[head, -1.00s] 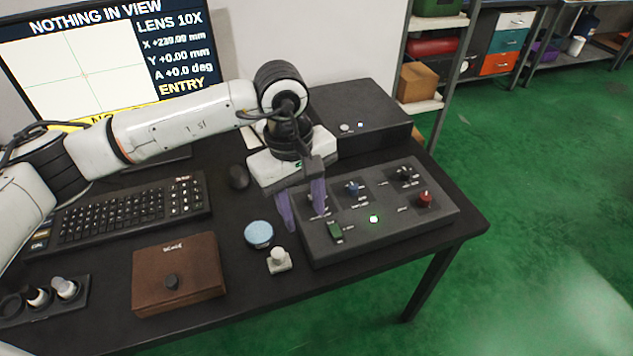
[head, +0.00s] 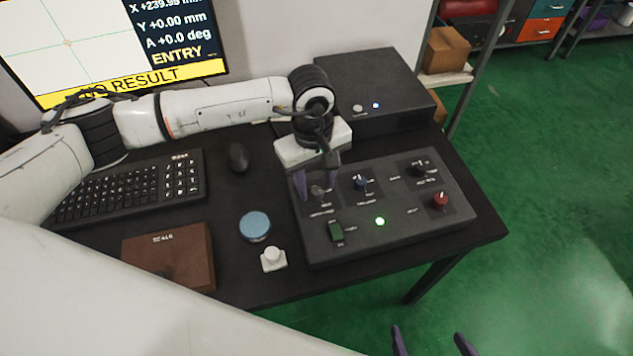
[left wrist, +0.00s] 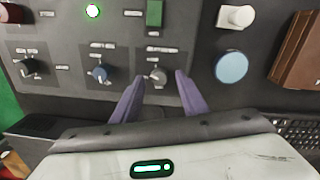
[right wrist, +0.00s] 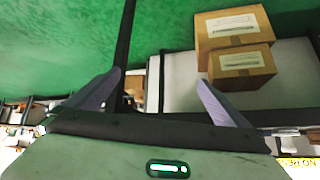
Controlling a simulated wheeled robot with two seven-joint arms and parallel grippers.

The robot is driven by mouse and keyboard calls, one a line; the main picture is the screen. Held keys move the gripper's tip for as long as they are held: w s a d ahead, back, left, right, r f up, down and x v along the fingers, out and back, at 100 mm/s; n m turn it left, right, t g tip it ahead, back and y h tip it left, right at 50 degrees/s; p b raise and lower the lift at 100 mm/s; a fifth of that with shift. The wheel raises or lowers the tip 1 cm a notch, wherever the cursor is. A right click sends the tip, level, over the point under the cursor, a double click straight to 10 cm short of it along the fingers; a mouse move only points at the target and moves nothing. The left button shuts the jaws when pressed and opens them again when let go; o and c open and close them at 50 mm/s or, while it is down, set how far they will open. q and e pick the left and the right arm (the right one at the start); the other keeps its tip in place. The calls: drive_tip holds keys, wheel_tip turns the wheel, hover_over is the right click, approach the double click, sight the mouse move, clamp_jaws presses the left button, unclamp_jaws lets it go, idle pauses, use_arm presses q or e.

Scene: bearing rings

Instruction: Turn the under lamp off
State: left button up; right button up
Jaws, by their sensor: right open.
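The dark control panel (head: 400,222) lies on the table. It carries a grey knob (head: 319,191), a blue knob (head: 361,182), a black knob (head: 421,170), a red knob (head: 440,199), a green rocker switch (head: 336,232) and a lit green light (head: 380,221). The labels are too small to read. My left gripper (head: 318,186) is open above the panel's far left corner. In the left wrist view its fingers (left wrist: 158,80) stand on either side of the grey knob (left wrist: 157,76), with gaps visible. My right gripper (head: 430,335) is open and empty off the table's front right.
A blue round disc (head: 255,227) and a white push button (head: 273,259) lie left of the panel. A black box (head: 375,95) stands behind it. A keyboard (head: 135,188), mouse (head: 238,157) and brown case (head: 175,250) are further left. Green floor is open at right.

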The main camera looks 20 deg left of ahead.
use_arm(q)
drive_tip(key=shift+f, duration=0.6)
drive_tip(key=c, duration=1)
clamp_jaws()
use_arm(e)
drive_tip(key=shift+w+r, duration=0.3)
drive_tip(key=shift+w, duration=0.15)
